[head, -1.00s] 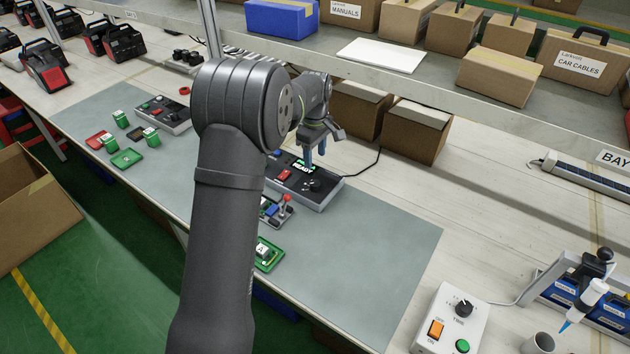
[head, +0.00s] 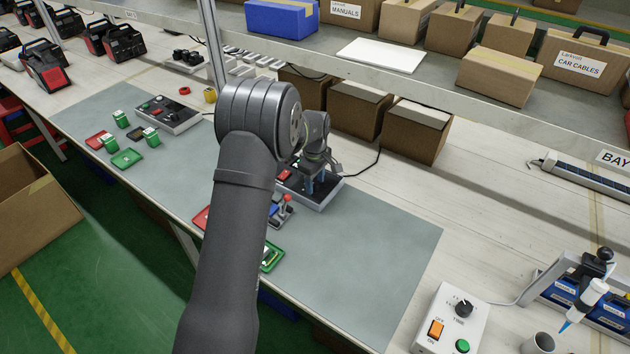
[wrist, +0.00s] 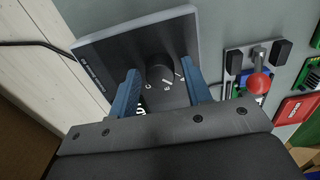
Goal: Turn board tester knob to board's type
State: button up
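The board tester (head: 328,199) is a dark box on the grey mat; my arm hides part of it in the head view. In the wrist view the tester (wrist: 105,48) is tilted in the picture, with a dark round knob (wrist: 158,74) and small white marks beside it. My gripper (head: 314,190) is low over the tester. In the wrist view its two blue fingers (wrist: 161,92) are open, one on each side of the knob, with gaps visible. The display and the knob's pointer cannot be read. A green board (head: 272,257) lies on the mat, partly behind my arm.
A red-knobbed lever fixture (head: 281,209) stands close to the tester, also in the wrist view (wrist: 259,82). A second tester-like box (head: 168,113) and green boards (head: 127,158) are at left. Cardboard boxes (head: 415,130) stand behind. The mat's right part is clear.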

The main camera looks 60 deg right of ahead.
jog(key=c, duration=0.7)
jog(key=m, duration=0.4)
jog(key=shift+m, duration=2.4)
jog(key=o, duration=1)
jog(key=shift+c, duration=0.2)
jog(key=shift+r, duration=0.1)
